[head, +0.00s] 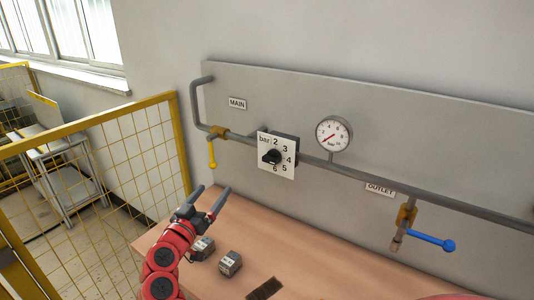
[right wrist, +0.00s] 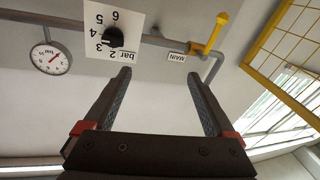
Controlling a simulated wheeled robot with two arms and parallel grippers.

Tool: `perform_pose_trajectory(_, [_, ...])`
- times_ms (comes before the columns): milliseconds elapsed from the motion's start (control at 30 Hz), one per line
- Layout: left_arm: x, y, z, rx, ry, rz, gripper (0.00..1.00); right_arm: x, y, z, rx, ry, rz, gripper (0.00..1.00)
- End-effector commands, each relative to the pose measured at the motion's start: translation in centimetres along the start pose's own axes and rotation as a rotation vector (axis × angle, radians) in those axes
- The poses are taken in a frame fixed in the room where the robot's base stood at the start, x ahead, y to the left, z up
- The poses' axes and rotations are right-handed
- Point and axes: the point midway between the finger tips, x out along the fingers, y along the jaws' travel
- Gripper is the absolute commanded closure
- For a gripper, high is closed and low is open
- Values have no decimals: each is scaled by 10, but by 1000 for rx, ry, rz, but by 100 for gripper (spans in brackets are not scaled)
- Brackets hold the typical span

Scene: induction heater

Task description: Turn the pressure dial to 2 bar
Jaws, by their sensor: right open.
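The pressure dial is a white square plate (head: 264,172) marked bar and 2 to 6, with a black knob (head: 271,157) at its middle. It is mounted on the pipe. I cannot tell for sure which number the knob points at. The dial also shows upside down in the right wrist view, with its knob (right wrist: 112,37) at upper left. My right gripper (head: 211,196) is open and empty, below and left of the dial, apart from it. In the right wrist view its fingers (right wrist: 160,75) are spread with nothing between them. My left gripper is not in view.
A round gauge (head: 334,134) has its red needle toward lower left. A yellow lever valve (head: 212,155) and a blue-handled outlet valve (head: 433,240) sit on the pipe. Two small grey blocks (head: 230,263) lie on the wooden table (head: 310,265). A yellow mesh fence (head: 110,150) stands at left.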

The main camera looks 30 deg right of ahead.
Motion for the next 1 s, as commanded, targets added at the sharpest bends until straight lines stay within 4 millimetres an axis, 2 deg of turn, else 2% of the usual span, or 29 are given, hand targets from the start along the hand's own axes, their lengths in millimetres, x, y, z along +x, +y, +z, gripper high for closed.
perform_pose_trajectory(33, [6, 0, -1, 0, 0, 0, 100, -3, 18, -14, 51, -25, 66, 10])
perform_pose_trajectory(133, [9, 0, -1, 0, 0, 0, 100, -9, 47, -20, 128, -73, 177, 10])
perform_pose_trajectory(267, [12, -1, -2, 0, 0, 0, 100, -10, 65, -21, 173, -101, 242, 10])
perform_pose_trajectory(367, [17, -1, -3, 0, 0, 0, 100, -1, 70, -21, 176, -104, 252, 10])
perform_pose_trajectory(467, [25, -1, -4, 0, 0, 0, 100, 17, 74, -21, 175, -102, 250, 10])
perform_pose_trajectory(800, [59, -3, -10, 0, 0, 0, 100, 96, 93, -12, 171, -104, 249, 10])
perform_pose_trajectory(1000, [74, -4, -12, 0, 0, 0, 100, 133, 101, -5, 171, -104, 247, 10])
